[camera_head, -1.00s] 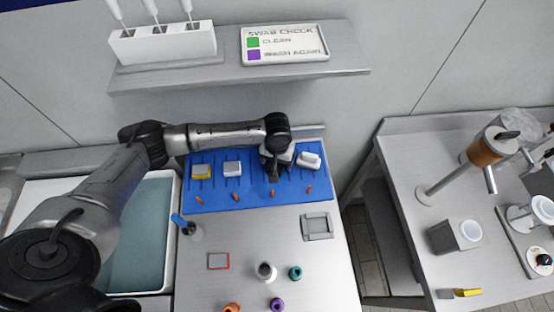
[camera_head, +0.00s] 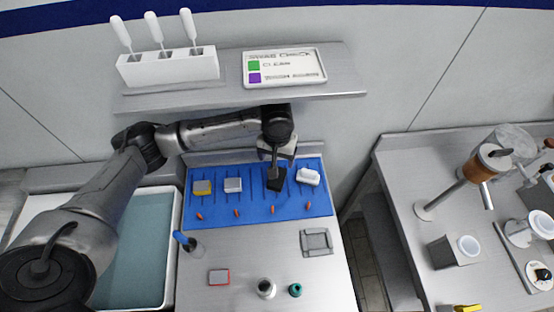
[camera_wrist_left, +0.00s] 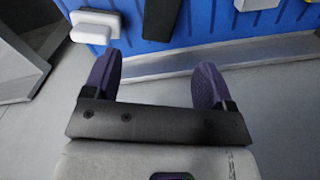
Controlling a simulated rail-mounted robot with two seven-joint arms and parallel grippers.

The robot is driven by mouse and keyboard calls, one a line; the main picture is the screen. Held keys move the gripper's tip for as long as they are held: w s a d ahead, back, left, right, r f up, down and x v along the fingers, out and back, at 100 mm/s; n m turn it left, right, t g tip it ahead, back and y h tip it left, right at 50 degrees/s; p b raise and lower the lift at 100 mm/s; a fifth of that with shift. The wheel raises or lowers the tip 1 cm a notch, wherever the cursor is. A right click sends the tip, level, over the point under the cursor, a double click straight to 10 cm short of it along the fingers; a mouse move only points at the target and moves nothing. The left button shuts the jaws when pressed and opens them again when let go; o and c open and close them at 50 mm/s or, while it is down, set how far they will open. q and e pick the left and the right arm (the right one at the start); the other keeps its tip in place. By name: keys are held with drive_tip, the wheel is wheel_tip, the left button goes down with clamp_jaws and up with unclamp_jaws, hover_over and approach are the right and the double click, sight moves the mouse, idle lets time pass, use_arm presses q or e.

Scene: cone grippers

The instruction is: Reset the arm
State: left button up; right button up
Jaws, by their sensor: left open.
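My left arm reaches in from the left in the head view, with its gripper (camera_head: 276,158) above the back part of a blue slotted board (camera_head: 255,200). In the left wrist view the two purple-padded fingers (camera_wrist_left: 155,82) are wide apart with nothing between them. A black block (camera_head: 277,180) sits on the board just beyond the fingers; it also shows in the left wrist view (camera_wrist_left: 162,18). My right gripper is not in view.
A wall shelf (camera_head: 230,97) with a white pipette holder (camera_head: 168,68) and a sign (camera_head: 284,67) hangs close above the arm. A tray (camera_head: 172,250) is at left. Small items stand on the front bench, including a teal spool (camera_head: 295,290).

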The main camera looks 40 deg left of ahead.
use_arm(q)
drive_tip(key=shift+r, duration=0.1)
idle(0.5)
drive_tip(key=s+d+r+m+t+h+p, duration=0.1)
drive_tip(key=s+d+r+m+p, duration=0.15)
drive_tip(key=s+d+p, duration=0.4)
drive_tip(key=s+d+r+m+t+h+p, duration=0.1)
drive_tip(key=s+d+r+m+h+p, duration=0.1)
drive_tip(key=s+d+m+p, duration=0.35)
drive_tip(key=s+a+r+y+p, duration=0.1)
drive_tip(key=s+a+r+p, duration=0.1)
drive_tip(key=s+r+p, duration=0.2)
drive_tip(key=s+a+r+n+t+y+p, duration=0.1)
drive_tip(key=s+a+r+p, duration=0.1)
drive_tip(key=s+r+p, duration=0.3)
drive_tip(key=s+p, duration=0.4)
drive_tip(key=s, duration=0.1)
drive_tip(key=shift+s+r+t, duration=0.15)
drive_tip(key=shift+t, duration=0.15)
